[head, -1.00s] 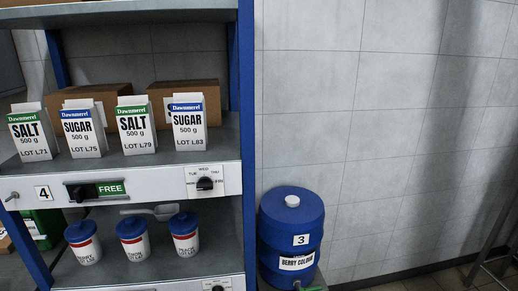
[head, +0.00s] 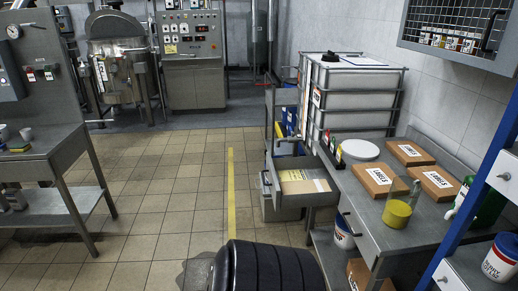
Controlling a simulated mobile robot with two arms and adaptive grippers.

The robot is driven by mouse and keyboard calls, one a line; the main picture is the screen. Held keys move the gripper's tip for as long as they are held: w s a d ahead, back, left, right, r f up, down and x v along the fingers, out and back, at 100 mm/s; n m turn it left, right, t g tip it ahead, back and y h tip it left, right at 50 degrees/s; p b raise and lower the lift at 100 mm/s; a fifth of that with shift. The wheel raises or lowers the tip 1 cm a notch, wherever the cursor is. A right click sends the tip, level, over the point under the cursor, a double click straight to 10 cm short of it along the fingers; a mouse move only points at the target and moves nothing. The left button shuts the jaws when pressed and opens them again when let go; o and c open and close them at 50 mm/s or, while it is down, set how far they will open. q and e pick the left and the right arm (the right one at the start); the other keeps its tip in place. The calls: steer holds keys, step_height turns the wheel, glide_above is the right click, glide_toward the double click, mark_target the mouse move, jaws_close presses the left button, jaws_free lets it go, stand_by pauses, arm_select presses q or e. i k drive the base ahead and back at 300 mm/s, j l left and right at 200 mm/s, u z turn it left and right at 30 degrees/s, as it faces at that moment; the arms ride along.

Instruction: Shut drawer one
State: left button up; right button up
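A grey drawer (head: 298,201) stands pulled out from the left side of the workbench (head: 366,212), right of the picture's middle. It holds a brown, flat item (head: 298,182) with a pale label. Its handle (head: 265,182) is at its left end. I cannot read a number on either drawer, so I cannot tell which is drawer one. Neither of my grippers shows in the head view.
Label boxes (head: 407,153), a yellow-based beaker (head: 397,213) and a green bottle (head: 485,204) stand on the bench. A caged white tank (head: 350,95) is behind it. Tiled floor (head: 180,190) with a yellow line is free left of the drawer. A steel table (head: 45,165) stands left.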

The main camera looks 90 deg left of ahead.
mark_target(313, 167)
steer(key=u, duration=2.35)
